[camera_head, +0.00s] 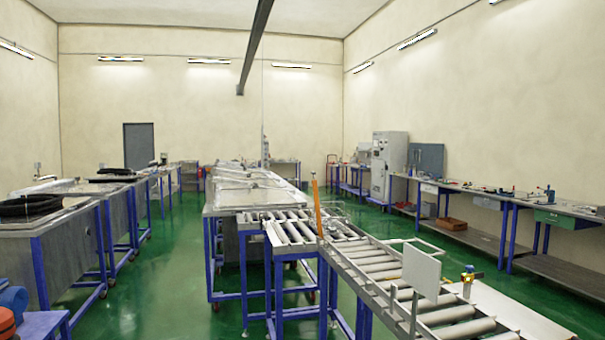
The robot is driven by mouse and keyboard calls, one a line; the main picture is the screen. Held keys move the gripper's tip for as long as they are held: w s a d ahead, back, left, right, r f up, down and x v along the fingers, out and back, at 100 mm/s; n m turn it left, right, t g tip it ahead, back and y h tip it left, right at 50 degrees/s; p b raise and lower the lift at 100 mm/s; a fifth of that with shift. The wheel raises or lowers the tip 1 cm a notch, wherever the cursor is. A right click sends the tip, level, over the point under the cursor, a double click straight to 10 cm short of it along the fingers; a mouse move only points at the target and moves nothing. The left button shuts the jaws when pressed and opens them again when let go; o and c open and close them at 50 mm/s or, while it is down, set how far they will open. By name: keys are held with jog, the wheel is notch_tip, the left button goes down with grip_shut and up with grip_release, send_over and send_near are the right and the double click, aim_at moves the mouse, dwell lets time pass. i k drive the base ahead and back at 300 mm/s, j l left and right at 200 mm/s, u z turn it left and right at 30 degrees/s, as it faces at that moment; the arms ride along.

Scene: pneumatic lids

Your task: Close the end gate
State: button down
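A roller conveyor (372,264) runs from the lower right toward the middle of the view. A slim orange-yellow bar (317,209) stands nearly upright, leaning slightly, at the corner where the roller sections meet. A flat pale grey panel (421,272) stands upright on a thin post at the conveyor's near left edge. No part is labelled, so I cannot tell which of these is the end gate. My gripper is not in view.
Another roller section (292,228) and long metal tables (245,188) on blue legs continue behind. Grey tanks with black hoses (30,206) line the left. Workbenches (470,190) run along the right wall. The green floor (165,275) left of the conveyor is free.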

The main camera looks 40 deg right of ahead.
aim_at(315, 184)
jog(key=i+z, duration=0.15)
jog(key=i, duration=0.55)
jog(key=i+j+z, duration=0.2)
jog(key=i, duration=0.55)
jog(key=i+l+z, duration=0.1)
jog(key=i, duration=0.35)
jog(key=i+l+z, duration=0.1)
jog(key=i+l, duration=0.15)
jog(key=i, duration=0.25)
jog(key=i+l+z, duration=0.1)
jog(key=i, duration=0.4)
